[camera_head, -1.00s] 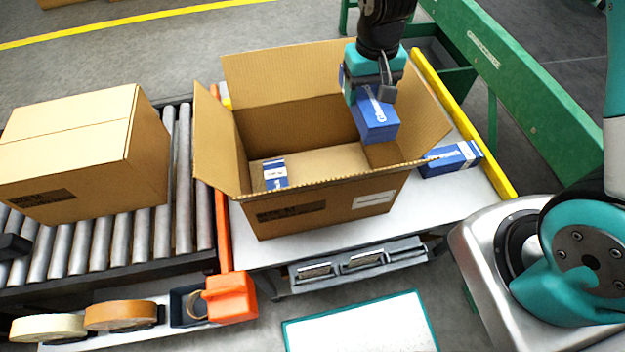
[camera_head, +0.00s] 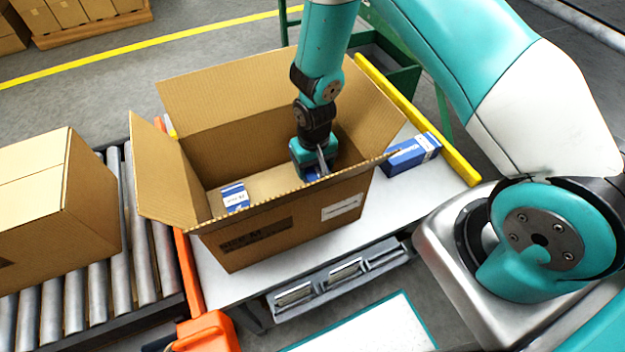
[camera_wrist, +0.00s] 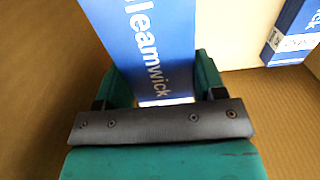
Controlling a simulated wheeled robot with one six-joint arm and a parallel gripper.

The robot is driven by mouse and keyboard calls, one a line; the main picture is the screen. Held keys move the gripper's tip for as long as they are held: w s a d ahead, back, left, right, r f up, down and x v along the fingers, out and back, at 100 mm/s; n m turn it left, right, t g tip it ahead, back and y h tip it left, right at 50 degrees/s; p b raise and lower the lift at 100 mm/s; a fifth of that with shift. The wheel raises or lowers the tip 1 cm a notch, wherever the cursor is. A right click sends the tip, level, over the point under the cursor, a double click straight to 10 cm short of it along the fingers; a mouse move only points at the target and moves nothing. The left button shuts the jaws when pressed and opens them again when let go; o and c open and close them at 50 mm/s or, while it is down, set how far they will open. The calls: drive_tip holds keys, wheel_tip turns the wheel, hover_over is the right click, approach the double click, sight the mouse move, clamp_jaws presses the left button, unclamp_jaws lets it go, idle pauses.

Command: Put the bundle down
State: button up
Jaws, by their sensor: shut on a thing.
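My gripper (camera_head: 318,168) is down inside the open cardboard box (camera_head: 285,238), towards its right side. It is shut on a blue bundle (camera_wrist: 152,45) with white lettering, which shows between the fingers in the wrist view. In the head view only a little blue of the bundle (camera_head: 314,177) shows below the gripper. The box's front wall hides the rest, and I cannot tell whether it touches the box floor. Another blue and white bundle (camera_head: 235,196) lies at the left inside the box; it also shows at the upper right of the wrist view (camera_wrist: 292,32).
A third blue bundle (camera_head: 412,154) lies on the white table (camera_head: 222,292) right of the box, by a yellow rail (camera_head: 420,122). The box's flaps stand open around the gripper. A closed carton (camera_head: 60,205) sits on the rollers (camera_head: 140,225) at left.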

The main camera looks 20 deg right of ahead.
drive_tip(key=shift+f, duration=3.1)
drive_tip(key=shift+f, duration=0.1)
drive_tip(key=o, duration=1.1)
